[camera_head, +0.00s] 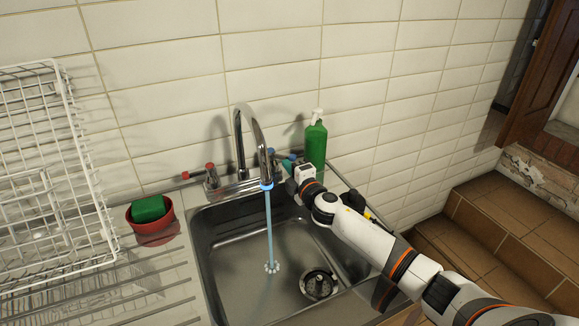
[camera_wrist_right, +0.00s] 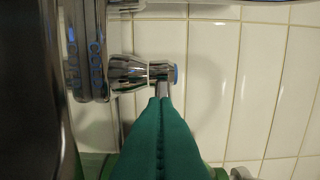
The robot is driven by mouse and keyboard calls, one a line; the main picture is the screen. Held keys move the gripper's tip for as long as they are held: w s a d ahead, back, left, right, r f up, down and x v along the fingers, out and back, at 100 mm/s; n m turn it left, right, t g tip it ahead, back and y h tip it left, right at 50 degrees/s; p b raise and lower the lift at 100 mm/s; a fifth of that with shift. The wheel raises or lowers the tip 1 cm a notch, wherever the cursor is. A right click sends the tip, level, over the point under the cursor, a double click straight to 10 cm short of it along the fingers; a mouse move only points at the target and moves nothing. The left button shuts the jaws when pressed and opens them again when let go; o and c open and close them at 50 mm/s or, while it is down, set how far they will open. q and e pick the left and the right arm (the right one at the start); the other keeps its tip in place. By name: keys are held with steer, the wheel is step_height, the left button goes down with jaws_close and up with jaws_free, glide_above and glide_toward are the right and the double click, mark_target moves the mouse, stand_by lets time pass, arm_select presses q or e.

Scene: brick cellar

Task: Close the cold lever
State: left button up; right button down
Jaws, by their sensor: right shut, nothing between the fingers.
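The cold lever shows in the right wrist view as a chrome valve with a blue cap (camera_wrist_right: 173,75) and a short metal lever (camera_wrist_right: 163,89). My right gripper (camera_wrist_right: 160,103) has teal fingers, shut and empty, with their tips right at the end of this lever; I cannot tell whether they touch. In the head view my right gripper (camera_head: 288,167) is beside the tap on its right and hides most of the cold lever. The curved chrome tap (camera_head: 240,130) has a blue ring at its spout, and a stream of water (camera_head: 269,225) runs into the sink. My left gripper is not in view.
The red-capped hot lever (camera_head: 211,174) is left of the tap. A green soap bottle (camera_head: 315,146) stands close behind my right gripper. A red bowl (camera_head: 166,230) with a green sponge (camera_head: 148,209) and a white dish rack (camera_head: 75,190) are left of the sink (camera_head: 225,262).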

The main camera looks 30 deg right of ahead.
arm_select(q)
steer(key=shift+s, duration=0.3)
arm_select(e)
steer(key=shift+w+d, duration=0.1)
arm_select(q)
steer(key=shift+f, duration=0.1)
arm_select(e)
steer(key=d, duration=0.1)
steer(key=w+d, duration=0.1)
steer(key=d+b, duration=0.1)
steer(key=shift+w+d, duration=0.1)
steer(key=shift+w, duration=0.25)
steer(key=shift+w+d, duration=0.7)
steer(key=shift+w, duration=0.1)
arm_select(q)
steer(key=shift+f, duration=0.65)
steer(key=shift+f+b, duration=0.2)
steer(key=shift+b, duration=0.2)
arm_select(e)
steer(key=s, duration=1.2)
